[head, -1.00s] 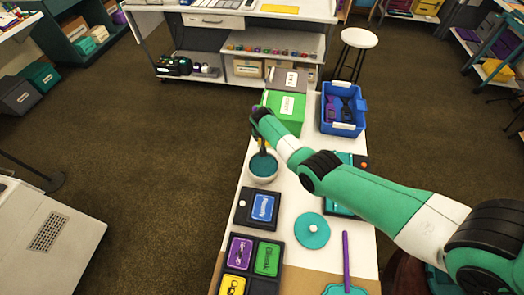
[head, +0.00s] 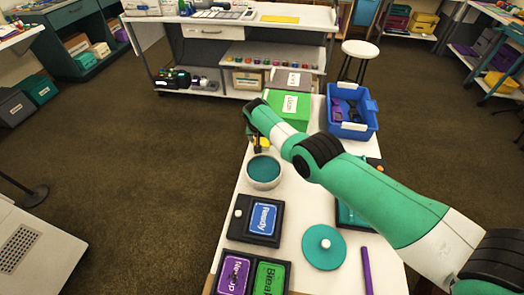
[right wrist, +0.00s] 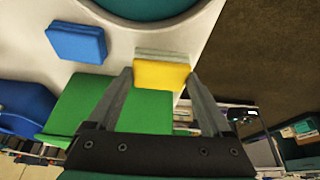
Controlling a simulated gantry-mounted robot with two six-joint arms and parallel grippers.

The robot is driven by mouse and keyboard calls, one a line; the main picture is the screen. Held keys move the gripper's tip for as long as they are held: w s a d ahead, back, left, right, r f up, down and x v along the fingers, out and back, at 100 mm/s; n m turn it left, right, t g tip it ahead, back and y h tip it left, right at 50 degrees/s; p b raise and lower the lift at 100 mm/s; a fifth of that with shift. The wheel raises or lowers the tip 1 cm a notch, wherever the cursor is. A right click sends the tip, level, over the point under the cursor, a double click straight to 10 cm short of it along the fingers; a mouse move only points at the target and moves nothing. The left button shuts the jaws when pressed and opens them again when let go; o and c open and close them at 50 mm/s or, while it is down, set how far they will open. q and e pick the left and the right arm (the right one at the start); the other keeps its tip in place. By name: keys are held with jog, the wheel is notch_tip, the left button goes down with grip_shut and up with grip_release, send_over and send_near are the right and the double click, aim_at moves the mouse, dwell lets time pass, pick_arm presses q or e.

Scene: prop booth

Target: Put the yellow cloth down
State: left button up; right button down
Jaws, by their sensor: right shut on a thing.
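The yellow cloth (right wrist: 161,73) is a small folded pad between the fingertips of my right gripper (right wrist: 160,80), which is shut on it. In the head view the right gripper (head: 257,146) is just beyond the far rim of a white bowl, and a bit of the cloth (head: 264,142) shows there. I cannot tell whether the cloth touches the table. A blue folded cloth (right wrist: 77,42) lies to the left in the right wrist view. My left gripper is out of view.
The white bowl with teal inside (head: 263,170) stands in front of the gripper. A green box (head: 288,110) and a blue bin (head: 348,112) stand behind it on the white table (head: 287,205). A "Ready" card holder (head: 256,220) and a teal lid (head: 323,247) lie nearer.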

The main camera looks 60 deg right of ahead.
notch_tip(320, 180, down, 3)
jog(key=shift+s+f+b, duration=0.1)
jog(key=shift+f+b, duration=0.1)
jog(key=shift+b, duration=0.55)
jog(key=shift+r, duration=0.2)
jog(key=shift+f, duration=0.2)
grip_release()
jog(key=shift+r+p, duration=0.3)
jog(key=p+v, duration=0.6)
jog(key=p, duration=0.4)
jog(key=shift+r, duration=0.45)
pick_arm(q)
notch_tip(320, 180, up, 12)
jog(key=p, duration=0.5)
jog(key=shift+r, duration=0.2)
pick_arm(e)
send_near(262, 144)
